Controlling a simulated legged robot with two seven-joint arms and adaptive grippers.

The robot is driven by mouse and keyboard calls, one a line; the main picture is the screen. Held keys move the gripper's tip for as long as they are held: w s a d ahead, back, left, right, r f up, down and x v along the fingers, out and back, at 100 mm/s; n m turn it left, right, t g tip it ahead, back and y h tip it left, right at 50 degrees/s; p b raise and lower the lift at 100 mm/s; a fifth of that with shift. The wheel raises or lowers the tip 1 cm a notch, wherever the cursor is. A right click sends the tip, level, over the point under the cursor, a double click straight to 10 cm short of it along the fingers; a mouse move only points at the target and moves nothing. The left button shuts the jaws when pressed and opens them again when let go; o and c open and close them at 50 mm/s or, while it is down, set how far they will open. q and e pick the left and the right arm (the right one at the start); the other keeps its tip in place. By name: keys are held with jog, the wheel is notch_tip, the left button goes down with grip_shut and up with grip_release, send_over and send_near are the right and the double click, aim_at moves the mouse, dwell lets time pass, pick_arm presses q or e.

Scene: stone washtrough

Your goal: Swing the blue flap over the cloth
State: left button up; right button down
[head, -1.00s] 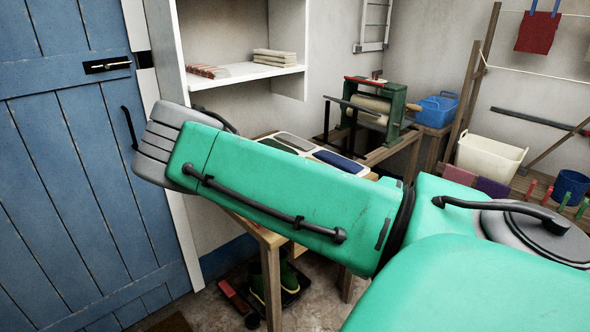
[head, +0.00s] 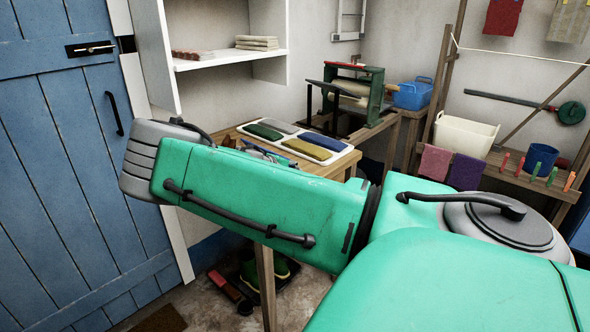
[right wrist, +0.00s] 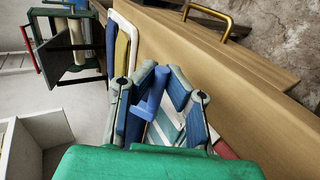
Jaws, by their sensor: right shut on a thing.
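In the right wrist view, my right gripper (right wrist: 160,98) is shut on a blue bar-like part of the blue flap (right wrist: 151,92). Most of the flap is hidden by the fingers. A striped teal and white cloth (right wrist: 168,128) shows beside and below the fingers, partly covered by them. A small bit of blue shows just behind the arm. My left gripper is not in view.
A white tray (head: 349,152) with several coloured folded cloths lies on the wooden table (head: 222,217). A green-framed wringer (head: 372,98) and blue basket (head: 412,95) stand behind. A blue door (head: 60,200) is at left, a white tub (head: 463,136) at right.

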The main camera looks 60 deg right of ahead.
jog(key=shift+w+a+f, duration=0.15)
jog(key=shift+w+a, duration=0.15)
jog(key=shift+w, duration=0.05)
jog(key=c, duration=1.6)
grip_release()
jog(key=shift+a+r, duration=0.2)
jog(key=shift+a, duration=0.05)
jog(key=shift+s, duration=0.1)
jog(key=shift+a+r, duration=0.2)
jog(key=shift+a, duration=0.05)
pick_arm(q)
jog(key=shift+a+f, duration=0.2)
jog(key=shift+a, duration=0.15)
pick_arm(e)
jog(key=shift+v, duration=5.95)
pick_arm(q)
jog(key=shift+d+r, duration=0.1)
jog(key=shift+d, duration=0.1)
pick_arm(e)
jog(key=shift+d+f, duration=0.25)
jog(key=shift+f, duration=0.05)
